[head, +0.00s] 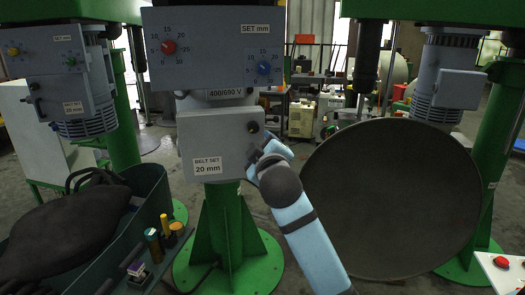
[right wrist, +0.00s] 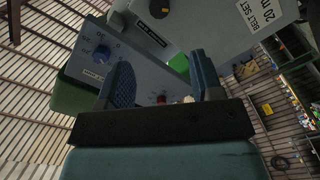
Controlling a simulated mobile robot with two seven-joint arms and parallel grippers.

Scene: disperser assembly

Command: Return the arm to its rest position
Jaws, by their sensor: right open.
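My right arm reaches up from the lower right in the head view. Its gripper (head: 262,140) is at the right edge of the grey box labelled "BELT SET 20 mm" (head: 213,146), largely hidden behind my own wrist. In the right wrist view the two blue fingers of this gripper (right wrist: 163,82) stand apart with nothing held between them. The same box, with its label and a dark round knob, shows tilted beyond the fingers in that view (right wrist: 225,25). I cannot tell whether the fingers touch it. My left gripper is out of view.
A grey panel (head: 213,72) with red and blue dials sits above the box. A large dark disc (head: 391,200) stands close right of my arm. A dark green bin (head: 150,205) with a black sack is at the lower left. A red button (head: 501,262) is at the lower right.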

